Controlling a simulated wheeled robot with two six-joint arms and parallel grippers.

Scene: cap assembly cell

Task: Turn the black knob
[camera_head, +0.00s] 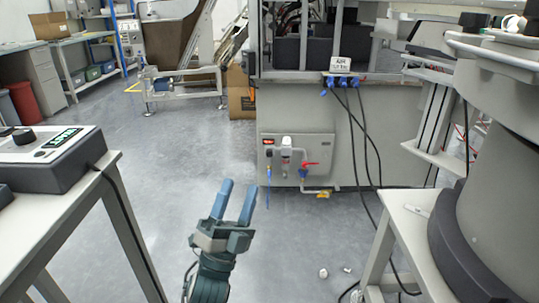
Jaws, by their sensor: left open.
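A black knob (24,137) sits on the sloped white top of a control box (55,160) at the left edge, beside a small green lit display (62,138). Part of another dark round shape shows at the picture's edge to its left. My left gripper (238,187) is in the lower middle, its two blue fingers apart and pointing up and away. It is empty, well to the right of the box and apart from it. My right gripper is not in view.
The control box stands on a light table (40,215) with a cable along its leg. A large grey cylindrical machine (500,190) stands at the right. A cabinet with a valve panel (297,160) is ahead. Small white pieces (323,273) lie on the floor.

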